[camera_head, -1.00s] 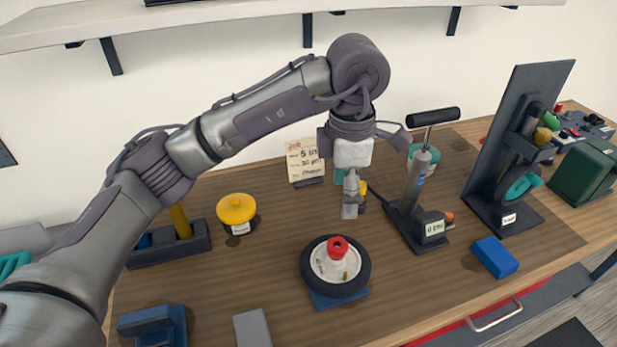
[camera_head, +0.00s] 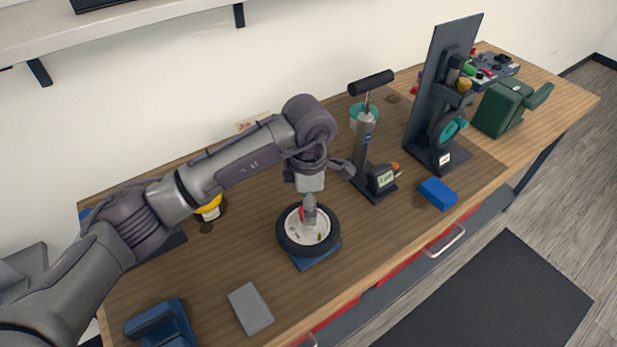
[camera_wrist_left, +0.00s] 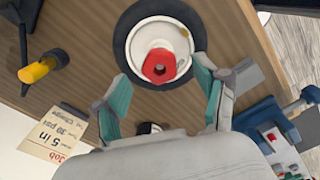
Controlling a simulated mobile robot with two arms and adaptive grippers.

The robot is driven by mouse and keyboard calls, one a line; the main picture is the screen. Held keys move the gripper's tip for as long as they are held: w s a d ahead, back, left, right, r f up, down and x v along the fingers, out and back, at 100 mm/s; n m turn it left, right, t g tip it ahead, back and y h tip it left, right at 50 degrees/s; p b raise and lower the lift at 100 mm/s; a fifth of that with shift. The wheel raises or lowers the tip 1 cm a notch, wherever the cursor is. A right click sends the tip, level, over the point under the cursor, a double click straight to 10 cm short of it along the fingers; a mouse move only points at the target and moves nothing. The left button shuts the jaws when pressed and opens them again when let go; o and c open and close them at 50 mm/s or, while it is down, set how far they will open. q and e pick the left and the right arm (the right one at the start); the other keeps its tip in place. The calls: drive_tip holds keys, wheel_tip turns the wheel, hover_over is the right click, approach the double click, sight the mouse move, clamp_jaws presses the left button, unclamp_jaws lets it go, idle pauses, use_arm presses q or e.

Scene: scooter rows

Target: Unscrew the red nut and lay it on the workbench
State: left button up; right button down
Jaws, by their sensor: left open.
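The red nut (camera_wrist_left: 159,66) sits on the white hub of the black-tyred wheel (camera_wrist_left: 121,44), seen between my fingers in the left wrist view. In the head view the wheel (camera_head: 283,234) lies flat on a blue base (camera_head: 302,263), and the red nut (camera_head: 302,213) is partly hidden behind my fingers. My left gripper (camera_head: 309,210) points down over the hub, and its fingers are open in the left wrist view (camera_wrist_left: 165,98). No contact with the nut shows. The workbench (camera_head: 230,265) has bare wood around the wheel. My right gripper is not in view.
A pump (camera_head: 363,145) with a gauge box stands right of the wheel. A blue block (camera_head: 437,193) lies further right, and a grey block (camera_head: 250,308) lies front left. A yellow-topped container (camera_head: 209,210) is behind my arm. Bare wood lies between the wheel and grey block.

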use_arm(q)
drive_tip(key=shift+d+f, duration=0.1)
drive_tip(key=shift+f, duration=1.25)
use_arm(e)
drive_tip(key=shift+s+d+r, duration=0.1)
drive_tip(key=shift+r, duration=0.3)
use_arm(q)
drive_tip(key=shift+c, duration=0.3)
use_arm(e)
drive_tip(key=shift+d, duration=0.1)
